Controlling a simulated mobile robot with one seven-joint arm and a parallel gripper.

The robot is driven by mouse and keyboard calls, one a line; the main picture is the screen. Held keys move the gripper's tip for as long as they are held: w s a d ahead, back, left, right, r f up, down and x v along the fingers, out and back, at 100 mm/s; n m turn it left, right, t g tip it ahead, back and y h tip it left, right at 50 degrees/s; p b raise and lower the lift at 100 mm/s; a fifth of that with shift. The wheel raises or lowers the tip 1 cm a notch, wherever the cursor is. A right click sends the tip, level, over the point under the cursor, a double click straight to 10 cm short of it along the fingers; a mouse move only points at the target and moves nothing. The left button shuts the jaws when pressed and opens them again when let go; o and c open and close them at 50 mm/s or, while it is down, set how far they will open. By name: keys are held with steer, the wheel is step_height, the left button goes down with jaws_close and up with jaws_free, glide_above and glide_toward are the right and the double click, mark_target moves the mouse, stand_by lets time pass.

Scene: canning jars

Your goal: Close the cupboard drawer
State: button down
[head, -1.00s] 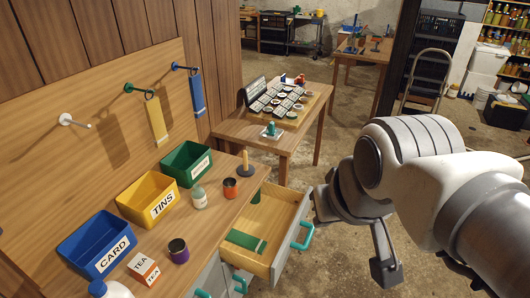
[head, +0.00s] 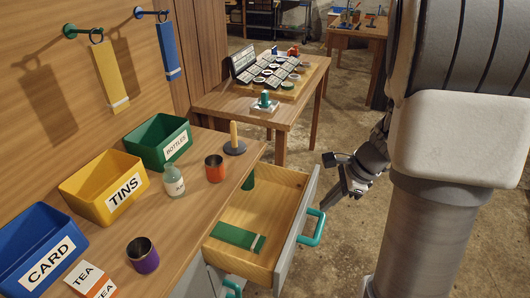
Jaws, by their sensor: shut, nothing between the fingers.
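The cupboard drawer (head: 283,199) is pulled open from the wooden-topped cupboard (head: 188,212). Its grey front has a teal handle (head: 312,228) facing right. Inside lie a flat green piece with a pale band (head: 238,237) and a dark green object (head: 248,179) at the far side. My gripper (head: 336,186) is shut and empty. It is to the right of the drawer front, beyond the handle in the picture, and looks apart from both. Its fingertips are small and partly unclear.
A side table (head: 293,118) stands behind. Floor right of the drawer is open.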

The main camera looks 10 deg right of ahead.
steer(key=d+f+m+b, duration=0.3)
steer(key=d+f+m, duration=0.1)
steer(key=f, duration=0.5)
steer(key=b, duration=0.4)
glide_toward(298, 239)
steer(key=f, duration=0.1)
steer(key=d+f, duration=0.1)
steer(key=f, duration=0.1)
steer(key=s+f, duration=0.1)
steer(key=f, duration=0.1)
steer(key=shift+s+d+f, duration=0.1)
steer(key=shift+d+f, duration=0.15)
steer(key=shift+w+a+r, duration=0.2)
steer(key=shift+w+a, duration=0.2)
steer(key=shift+a, duration=0.15)
steer(key=shift+w+a+r, duration=0.25)
steer(key=shift+w+a, duration=0.1)
steer(key=shift+a, duration=0.15)
steer(key=shift+w+a, duration=0.4)
steer(key=shift+a, duration=0.15)
